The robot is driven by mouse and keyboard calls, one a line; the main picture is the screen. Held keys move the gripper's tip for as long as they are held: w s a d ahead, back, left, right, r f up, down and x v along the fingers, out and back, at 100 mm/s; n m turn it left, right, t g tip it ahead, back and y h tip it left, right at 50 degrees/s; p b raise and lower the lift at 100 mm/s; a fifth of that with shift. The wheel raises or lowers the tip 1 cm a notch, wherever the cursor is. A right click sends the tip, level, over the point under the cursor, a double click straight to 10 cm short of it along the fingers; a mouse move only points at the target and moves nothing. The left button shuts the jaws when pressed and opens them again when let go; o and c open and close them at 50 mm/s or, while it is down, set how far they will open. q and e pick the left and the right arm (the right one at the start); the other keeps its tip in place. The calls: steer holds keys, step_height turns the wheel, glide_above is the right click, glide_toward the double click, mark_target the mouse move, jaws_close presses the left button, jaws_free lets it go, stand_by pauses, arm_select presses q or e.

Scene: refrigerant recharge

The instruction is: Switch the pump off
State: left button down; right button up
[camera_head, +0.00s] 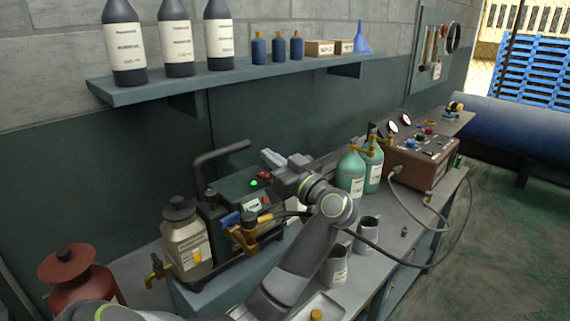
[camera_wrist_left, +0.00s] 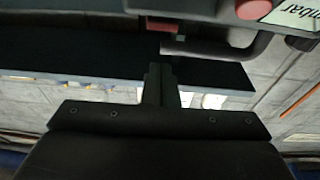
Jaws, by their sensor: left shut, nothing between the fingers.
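The pump (camera_head: 235,189) is a dark green unit with a black handle on the bench. A green light (camera_head: 254,183) glows on its panel, with a small red part (camera_head: 265,175) beside it. My left gripper (camera_head: 272,159) is over the pump's far right end, its fingers closed and empty. In the left wrist view the shut fingers (camera_wrist_left: 160,72) point at a red switch-like part (camera_wrist_left: 162,25) on the pump's edge, with a small gap in the picture. A second red part (camera_wrist_left: 254,8) shows by a white label. Whether the fingers touch the pump is unclear. My right gripper is not in view.
A tan bottle (camera_head: 185,243) and brass fittings (camera_head: 250,236) stand in front of the pump. Green cylinders (camera_head: 352,174), grey mugs (camera_head: 367,234) and a brown gauge box (camera_head: 422,160) with a hose are to the right. A shelf (camera_head: 150,86) hangs above.

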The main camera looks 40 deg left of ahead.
arm_select(q)
steer(key=f, duration=0.4)
steer(key=shift+d, duration=0.35)
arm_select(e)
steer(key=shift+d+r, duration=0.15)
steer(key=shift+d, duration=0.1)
arm_select(q)
steer(key=shift+f, duration=0.1)
